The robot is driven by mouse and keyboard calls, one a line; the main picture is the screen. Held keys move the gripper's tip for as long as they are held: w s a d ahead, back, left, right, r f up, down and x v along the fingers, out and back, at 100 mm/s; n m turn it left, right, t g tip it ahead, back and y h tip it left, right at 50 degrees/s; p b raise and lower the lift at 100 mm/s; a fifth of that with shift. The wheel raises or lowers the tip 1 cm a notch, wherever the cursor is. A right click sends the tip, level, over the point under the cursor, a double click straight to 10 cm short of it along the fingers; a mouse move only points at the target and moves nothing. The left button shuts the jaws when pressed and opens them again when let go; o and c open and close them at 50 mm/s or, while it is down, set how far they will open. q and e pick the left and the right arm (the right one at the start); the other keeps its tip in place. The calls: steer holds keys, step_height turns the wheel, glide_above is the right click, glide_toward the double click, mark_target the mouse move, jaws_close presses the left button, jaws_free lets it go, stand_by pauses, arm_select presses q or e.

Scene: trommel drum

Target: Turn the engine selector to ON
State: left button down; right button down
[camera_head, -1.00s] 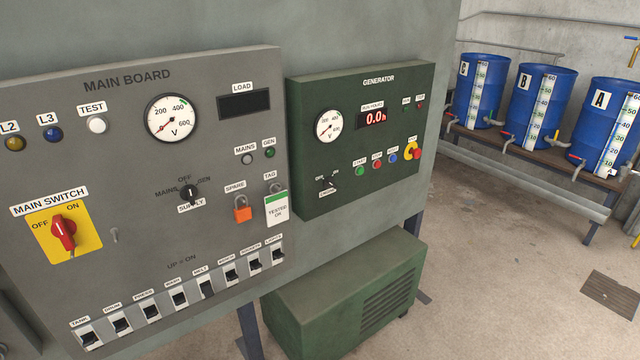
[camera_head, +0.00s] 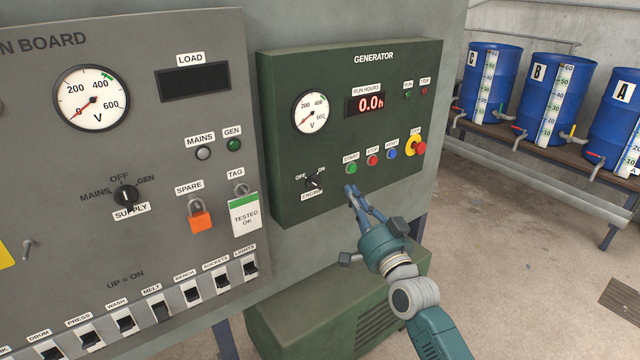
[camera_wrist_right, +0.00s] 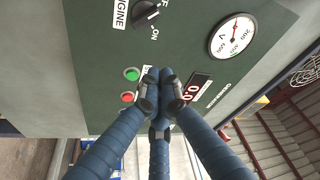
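The engine selector (camera_head: 313,181) is a small black rotary knob low on the left of the green generator panel (camera_head: 285,150). OFF is printed at its upper left, ON at its upper right and ENGINE below. Its exact pointing is too small to tell. It also shows at the top of the right wrist view (camera_wrist_right: 146,13). My right gripper (camera_head: 357,193) is in front of the panel, right of and slightly below the selector, apart from it. In the right wrist view its blue fingers (camera_wrist_right: 158,90) converge with tips together and nothing between them. My left gripper is out of view.
Start, stop and reset buttons (camera_head: 371,160) and a red emergency stop (camera_head: 419,148) sit right of the selector. The grey main board (camera_head: 150,150) stands left, with an orange padlock (camera_head: 200,219) and tag. A green housing (camera_head: 300,320) is below.

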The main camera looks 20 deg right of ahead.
mark_target(315, 184)
steer(key=x, duration=0.8)
steer(key=shift+w+a+p, duration=0.1)
steer(key=shift+w+p, duration=0.2)
steer(key=shift+p, duration=0.05)
steer(key=shift+s+a+f+p, duration=0.15)
steer(key=shift+a+f+p, duration=0.25)
steer(key=shift+a+f, duration=0.65)
steer(key=shift+s+a+f, duration=0.15)
steer(key=shift+a+f, duration=0.05)
steer(key=shift+a, duration=0.1)
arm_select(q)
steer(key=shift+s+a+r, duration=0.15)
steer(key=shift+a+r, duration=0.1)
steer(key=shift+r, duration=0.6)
arm_select(e)
steer(key=shift+f, duration=0.1)
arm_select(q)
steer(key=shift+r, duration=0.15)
arm_select(e)
steer(key=shift+p, duration=0.3)
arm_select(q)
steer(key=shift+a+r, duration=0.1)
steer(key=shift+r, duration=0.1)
arm_select(e)
steer(key=shift+m, duration=0.4)
